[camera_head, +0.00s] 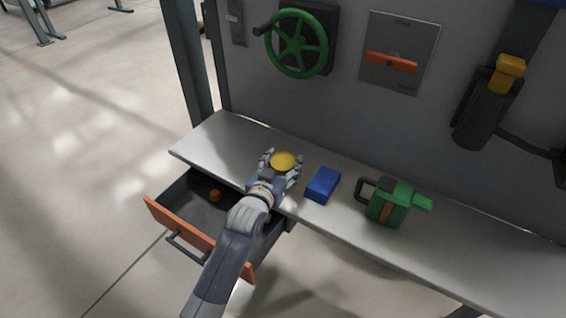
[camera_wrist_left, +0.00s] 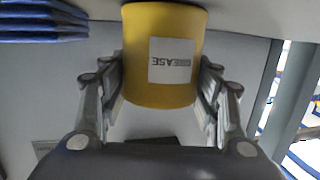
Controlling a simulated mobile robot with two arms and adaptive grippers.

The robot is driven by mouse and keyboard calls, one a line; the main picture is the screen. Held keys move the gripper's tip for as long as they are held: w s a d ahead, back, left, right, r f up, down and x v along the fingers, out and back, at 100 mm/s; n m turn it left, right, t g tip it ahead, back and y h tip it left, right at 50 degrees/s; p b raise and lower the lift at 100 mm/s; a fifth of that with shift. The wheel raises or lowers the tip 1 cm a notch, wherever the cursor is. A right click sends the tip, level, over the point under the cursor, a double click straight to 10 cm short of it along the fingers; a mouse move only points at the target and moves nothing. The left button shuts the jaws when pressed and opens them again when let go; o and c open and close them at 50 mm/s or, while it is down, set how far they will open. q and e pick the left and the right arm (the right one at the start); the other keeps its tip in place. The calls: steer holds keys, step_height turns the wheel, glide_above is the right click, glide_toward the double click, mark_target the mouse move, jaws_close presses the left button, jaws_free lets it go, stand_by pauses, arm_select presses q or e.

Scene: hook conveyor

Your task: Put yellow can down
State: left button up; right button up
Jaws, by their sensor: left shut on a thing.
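The yellow can (camera_head: 283,161) is in my left gripper (camera_head: 279,168), at the grey shelf (camera_head: 215,135). In the left wrist view the yellow can (camera_wrist_left: 150,85) bears a white label reading "GREASE", seen upside down. The fingers of my left gripper (camera_wrist_left: 162,95) are on both sides of it, shut on it. I cannot tell whether the can touches the shelf. My right gripper is not in view.
A blue block (camera_head: 322,185) lies right of the can, and a green container (camera_head: 392,203) stands farther right. Below the shelf an open drawer (camera_head: 168,222) holds a small orange thing (camera_head: 215,195). A wall panel with a green wheel (camera_head: 297,44) rises behind.

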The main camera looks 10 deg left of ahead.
arm_select(q)
steer(key=o, duration=1)
steer(key=shift+f, duration=0.15)
steer(key=shift+c, duration=0.2)
steer(key=o, duration=0.4)
